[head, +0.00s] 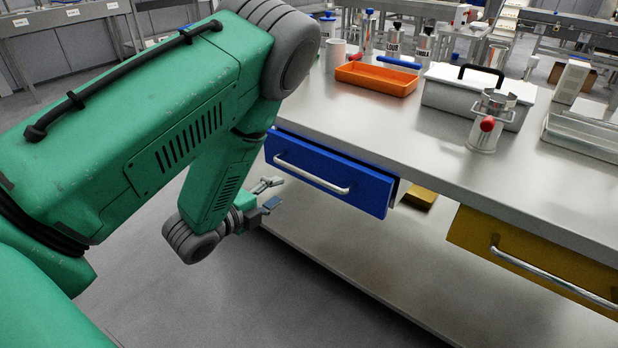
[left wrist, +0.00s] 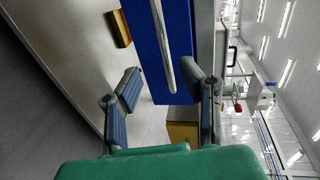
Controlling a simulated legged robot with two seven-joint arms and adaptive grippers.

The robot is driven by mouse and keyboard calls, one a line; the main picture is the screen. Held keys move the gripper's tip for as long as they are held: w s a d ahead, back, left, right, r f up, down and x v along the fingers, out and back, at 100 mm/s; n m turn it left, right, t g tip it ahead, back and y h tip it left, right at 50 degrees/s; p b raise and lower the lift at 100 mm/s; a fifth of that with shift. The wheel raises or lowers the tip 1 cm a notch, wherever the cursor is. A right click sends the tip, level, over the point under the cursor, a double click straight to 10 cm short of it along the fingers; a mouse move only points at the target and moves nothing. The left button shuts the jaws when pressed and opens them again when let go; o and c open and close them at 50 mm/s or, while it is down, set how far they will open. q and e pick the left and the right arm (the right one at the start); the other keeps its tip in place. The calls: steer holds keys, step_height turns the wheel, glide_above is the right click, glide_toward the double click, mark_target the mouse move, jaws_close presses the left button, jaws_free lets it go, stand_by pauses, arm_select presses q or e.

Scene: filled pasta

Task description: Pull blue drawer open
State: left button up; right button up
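The blue drawer (head: 340,178) is under the left part of the steel table, with a silver bar handle (head: 310,176) across its front. A dark gap shows at its right edge, so it looks slightly ajar. My left gripper (head: 269,195) is open and empty, below and left of the handle in the head view. In the left wrist view the blue drawer front (left wrist: 178,35) and handle (left wrist: 162,45) lie ahead, and the handle's near end shows between the spread fingers (left wrist: 168,85). I see no clear contact. My right gripper is not in view.
A yellow drawer (head: 540,255) with a silver handle is to the right. The tabletop (head: 420,130) carries an orange tray (head: 375,79), a white box (head: 470,92) and a metal canister (head: 488,130). A lower shelf (head: 350,255) runs beneath the drawers, holding a yellow block (head: 421,198).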

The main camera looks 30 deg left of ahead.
mark_target(305, 176)
arm_select(q)
steer(key=b+x, duration=0.1)
steer(key=x, duration=0.3)
steer(key=b+x, duration=0.2)
steer(key=x, duration=0.2)
steer(key=b+x, duration=0.2)
steer(key=x, duration=0.1)
steer(key=shift+w+d+r, duration=0.15)
steer(key=shift+w+d, duration=0.2)
steer(key=shift+w, duration=0.1)
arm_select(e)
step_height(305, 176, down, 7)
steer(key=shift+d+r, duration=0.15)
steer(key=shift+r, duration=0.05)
arm_select(q)
jaws_close()
